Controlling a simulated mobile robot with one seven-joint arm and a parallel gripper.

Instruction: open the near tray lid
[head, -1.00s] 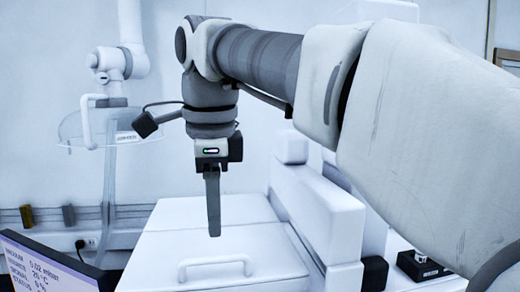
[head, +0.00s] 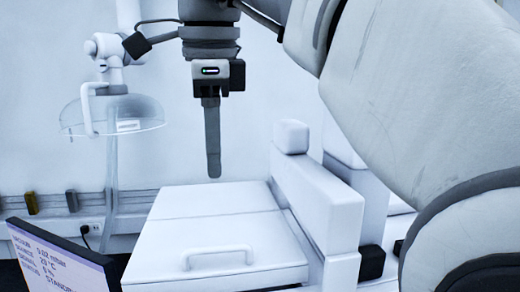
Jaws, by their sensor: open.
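The near tray lid (head: 235,238) is a flat white panel in the lower middle of the head view. It lies flat and looks closed. A white bar handle (head: 218,252) stands on it toward its front edge. A seam parts it from a second white panel (head: 215,200) behind. My gripper (head: 213,172) points straight down above the panels, apart from the handle and touching nothing I can see. Its fingers line up one behind the other from this side, so the gap between them is hidden. It holds nothing visible.
A white raised housing (head: 318,205) borders the panels on the right. A tilted display screen (head: 60,262) stands at the lower left. A clear domed hood (head: 112,112) hangs at the back left. The space above the lid is free.

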